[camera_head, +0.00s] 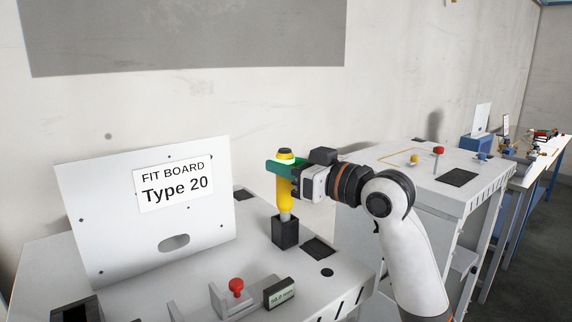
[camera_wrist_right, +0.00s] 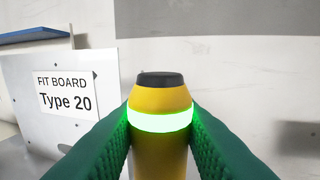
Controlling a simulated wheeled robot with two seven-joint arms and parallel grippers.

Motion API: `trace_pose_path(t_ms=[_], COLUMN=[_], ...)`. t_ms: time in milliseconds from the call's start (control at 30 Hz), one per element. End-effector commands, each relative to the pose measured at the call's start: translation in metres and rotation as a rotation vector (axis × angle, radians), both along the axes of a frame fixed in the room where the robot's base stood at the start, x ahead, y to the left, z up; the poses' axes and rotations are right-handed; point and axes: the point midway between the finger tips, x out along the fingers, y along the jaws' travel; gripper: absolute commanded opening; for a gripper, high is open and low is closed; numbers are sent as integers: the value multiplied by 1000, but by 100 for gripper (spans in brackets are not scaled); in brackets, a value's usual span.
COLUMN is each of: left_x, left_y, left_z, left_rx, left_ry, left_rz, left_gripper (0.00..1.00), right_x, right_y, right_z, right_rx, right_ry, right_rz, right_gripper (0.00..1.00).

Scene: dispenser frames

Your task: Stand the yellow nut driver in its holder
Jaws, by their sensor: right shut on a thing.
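My left gripper is not in view.
A white fit board (camera_head: 110,235) labelled "Type 20" stands left on the grey bench. A red knob (camera_head: 236,286) and a small dark display box (camera_head: 280,292) lie in front of the holder. A dark square (camera_head: 318,248) lies right of it. Another bench (camera_head: 400,185) stands beyond my arm.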

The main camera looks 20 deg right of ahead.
Motion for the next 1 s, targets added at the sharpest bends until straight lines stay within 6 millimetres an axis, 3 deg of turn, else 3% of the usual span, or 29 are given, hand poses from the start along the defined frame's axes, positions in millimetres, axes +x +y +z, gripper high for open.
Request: trace_pose_path(t_ms=[233,267,400,733,1000], left_x=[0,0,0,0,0], left_y=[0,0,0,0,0], left_z=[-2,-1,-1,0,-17], left_rx=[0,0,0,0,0], left_ry=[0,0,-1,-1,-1], left_rz=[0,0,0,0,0], left_gripper=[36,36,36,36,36], right_x=[0,0,0,-1,-40], right_y=[0,0,0,-1,-28], right_z=[-3,-3,-2,1,-3], right_rx=[1,0,-1,0,-3], right_ry=[-1,0,1,0,-3], right_rz=[0,1,1,0,-4], right_gripper=[0,33,52,52,52])
